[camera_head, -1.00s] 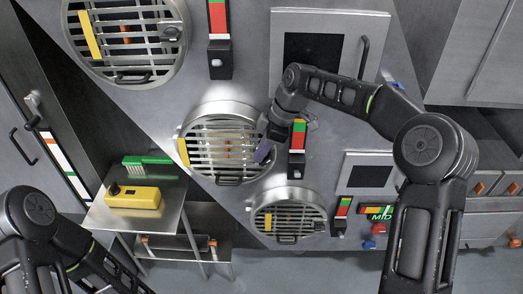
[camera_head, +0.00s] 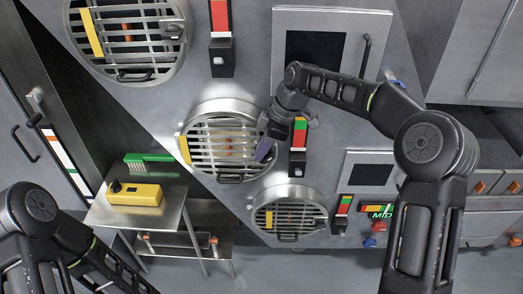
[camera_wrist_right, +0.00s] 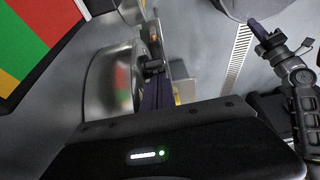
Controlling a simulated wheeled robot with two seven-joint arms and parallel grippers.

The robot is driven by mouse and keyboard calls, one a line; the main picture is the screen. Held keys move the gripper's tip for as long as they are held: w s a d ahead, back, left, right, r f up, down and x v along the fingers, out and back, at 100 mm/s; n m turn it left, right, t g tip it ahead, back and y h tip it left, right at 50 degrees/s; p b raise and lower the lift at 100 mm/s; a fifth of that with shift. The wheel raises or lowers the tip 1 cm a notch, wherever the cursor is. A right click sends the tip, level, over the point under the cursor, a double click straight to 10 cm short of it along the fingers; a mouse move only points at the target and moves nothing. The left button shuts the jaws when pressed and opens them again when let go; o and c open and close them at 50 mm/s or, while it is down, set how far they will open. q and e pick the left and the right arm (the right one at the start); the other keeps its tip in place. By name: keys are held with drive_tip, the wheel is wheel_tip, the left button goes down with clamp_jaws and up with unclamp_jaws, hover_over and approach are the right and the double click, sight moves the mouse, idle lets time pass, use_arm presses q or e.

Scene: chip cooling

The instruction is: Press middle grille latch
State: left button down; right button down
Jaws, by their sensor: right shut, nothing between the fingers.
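The middle grille (camera_head: 226,146) is a round metal-barred cover on the sloped grey panel, with a yellow strip at its left and a dark handle at its bottom. My right gripper (camera_head: 264,151) is shut and empty, with its purple fingers at the grille's right edge. They hide that side in the head view, latch included. In the right wrist view the shut fingers (camera_wrist_right: 155,95) are beside the grille's metal rim (camera_wrist_right: 108,82), close to a dark fitting (camera_wrist_right: 153,66) that may be the latch. I cannot tell whether they touch. My left gripper (camera_wrist_right: 258,30) shows there; its opening is unclear.
A larger grille (camera_head: 127,60) is above left and a smaller one (camera_head: 288,222) below right. A red-green indicator strip (camera_head: 299,132) with a dark switch box is just right of my right gripper. A side table (camera_head: 110,218) holds a yellow device and a green brush.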

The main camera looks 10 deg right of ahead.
sight(246, 138)
use_arm(q)
drive_tip(key=shift+r, duration=0.1)
use_arm(e)
drive_tip(key=shift+r, duration=0.1)
idle(0.6)
use_arm(q)
drive_tip(key=shift+r+p, duration=0.4)
drive_tip(key=shift+p, duration=0.1)
use_arm(e)
drive_tip(key=shift+w+a+r, duration=0.15)
drive_tip(key=shift+a+r, duration=0.15)
drive_tip(key=shift+a, duration=0.35)
